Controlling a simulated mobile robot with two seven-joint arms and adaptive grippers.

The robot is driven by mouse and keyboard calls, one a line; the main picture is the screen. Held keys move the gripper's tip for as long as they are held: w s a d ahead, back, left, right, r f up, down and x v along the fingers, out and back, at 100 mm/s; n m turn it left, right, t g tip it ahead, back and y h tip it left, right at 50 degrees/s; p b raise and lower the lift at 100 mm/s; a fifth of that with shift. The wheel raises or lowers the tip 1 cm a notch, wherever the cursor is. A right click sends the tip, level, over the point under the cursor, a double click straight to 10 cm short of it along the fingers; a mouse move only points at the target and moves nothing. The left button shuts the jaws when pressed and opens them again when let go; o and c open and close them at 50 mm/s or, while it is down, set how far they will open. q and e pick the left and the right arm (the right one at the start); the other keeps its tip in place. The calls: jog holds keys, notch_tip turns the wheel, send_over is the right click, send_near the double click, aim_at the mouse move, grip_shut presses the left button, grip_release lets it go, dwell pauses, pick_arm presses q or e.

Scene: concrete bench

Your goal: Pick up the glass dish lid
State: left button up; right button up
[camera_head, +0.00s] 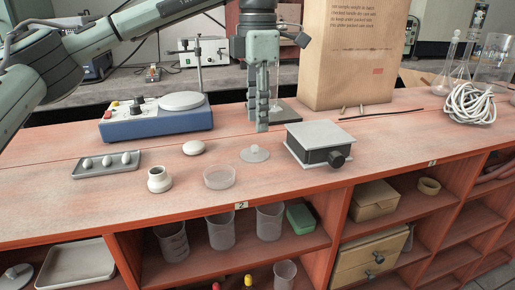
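The glass dish lid (255,154) is a small, pale, translucent disc with a knob on top. It lies on the reddish bench top (340,200), right of an open round glass dish (219,178). My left gripper (259,122) points straight down, with its fingertips above and slightly behind the lid in the picture. No contact with the lid shows. The fingers overlap from this angle, so the gap between them is unclear. Nothing is visible in them. My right gripper is out of view.
A large paper bag (350,55) stands behind. The front bench strip is clear.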

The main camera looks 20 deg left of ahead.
aim_at(255, 146)
pick_arm(q)
jog(key=f, duration=0.2)
jog(key=s+f, duration=0.1)
jog(key=f, duration=0.1)
jog(key=shift+s+a+f, duration=0.1)
jog(key=shift+a+f, duration=0.1)
jog(key=shift+f, duration=0.7)
grip_shut()
